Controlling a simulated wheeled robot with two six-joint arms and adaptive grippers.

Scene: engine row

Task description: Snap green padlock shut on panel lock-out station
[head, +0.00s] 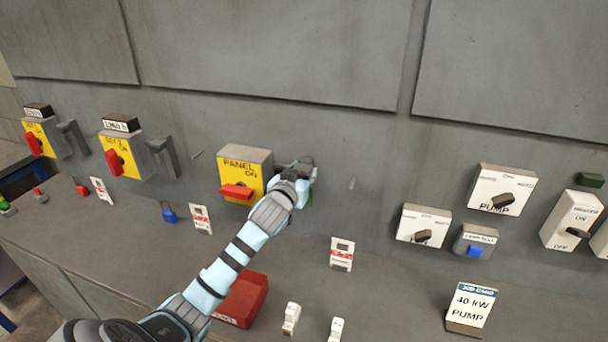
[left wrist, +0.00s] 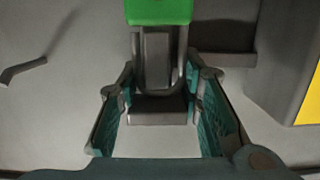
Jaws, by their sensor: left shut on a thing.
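The green padlock (left wrist: 158,12) shows at the top edge of the left wrist view, with its grey U-shaped shackle (left wrist: 182,72) below it. A grey tab of the lock-out station (left wrist: 156,55) shows inside the shackle's loop. My left gripper (left wrist: 160,90) has its fingers on both sides of the shackle, shut on it. Whether the shackle is fully seated in the body I cannot tell. In the head view, my left gripper (head: 300,178) covers most of the station, right of the yellow panel switch (head: 247,175) with its red handle sideways. Only a bit of green (head: 310,196) shows there.
Two more yellow switches (head: 120,157) (head: 42,140) with grey hasps stand at the left. A blue padlock (head: 169,213), tags and a red box (head: 241,299) lie on the ledge. White pump boxes (head: 500,190) are on the right. The wall above is clear.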

